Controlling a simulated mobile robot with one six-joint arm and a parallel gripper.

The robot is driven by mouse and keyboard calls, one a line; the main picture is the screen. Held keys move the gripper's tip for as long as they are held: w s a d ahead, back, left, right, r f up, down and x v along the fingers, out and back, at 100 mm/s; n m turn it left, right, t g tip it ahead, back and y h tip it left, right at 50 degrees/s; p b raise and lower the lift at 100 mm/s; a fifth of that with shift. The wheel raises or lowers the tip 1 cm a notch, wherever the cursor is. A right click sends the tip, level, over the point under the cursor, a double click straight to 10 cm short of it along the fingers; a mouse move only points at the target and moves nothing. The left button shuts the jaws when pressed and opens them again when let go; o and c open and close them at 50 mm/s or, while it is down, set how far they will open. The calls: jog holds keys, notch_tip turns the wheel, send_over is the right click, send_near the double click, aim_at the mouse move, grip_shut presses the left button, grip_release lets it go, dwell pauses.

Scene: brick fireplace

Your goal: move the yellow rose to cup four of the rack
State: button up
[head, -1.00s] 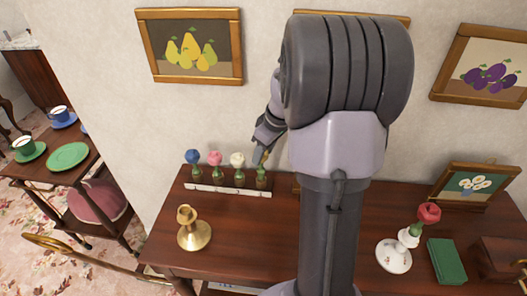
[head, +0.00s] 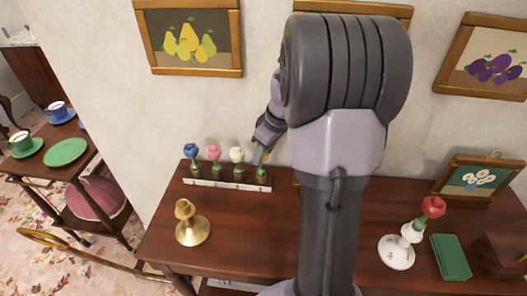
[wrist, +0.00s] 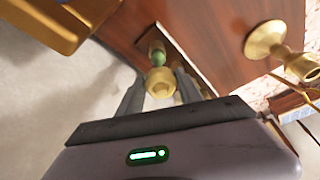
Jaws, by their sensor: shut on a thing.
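The long white rack (head: 227,184) stands at the back left of the table. Blue (head: 190,150), pink (head: 213,152) and white (head: 237,154) roses stand upright in its first three cups from the left. My gripper (head: 263,152) is over the rightmost cup (head: 261,172), low and close to it. In the wrist view, my gripper (wrist: 161,88) is shut on the yellow rose (wrist: 160,83), its head between the fingers. The green stem points toward a small brownish cup; how deep it sits cannot be told. In the head view the rose is mostly hidden by my gripper.
A brass candlestick (head: 191,224) stands in front of the rack. At the right are a white vase (head: 396,252) with a red rose (head: 433,206), a green book (head: 450,257) and a framed flower picture (head: 480,180). The wall is close behind the rack.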

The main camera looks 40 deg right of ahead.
jog(key=shift+f+b, duration=0.3)
jog(key=shift+f, duration=0.05)
jog(key=o, duration=1.2)
jog(key=shift+r, duration=0.1)
jog(key=a+p+v, duration=0.1)
jog(key=p+v, duration=0.6)
jog(key=v, duration=1)
jog(key=shift+d+r+p, duration=0.2)
jog(key=shift+d+p, duration=0.2)
jog(key=shift+d, duration=0.1)
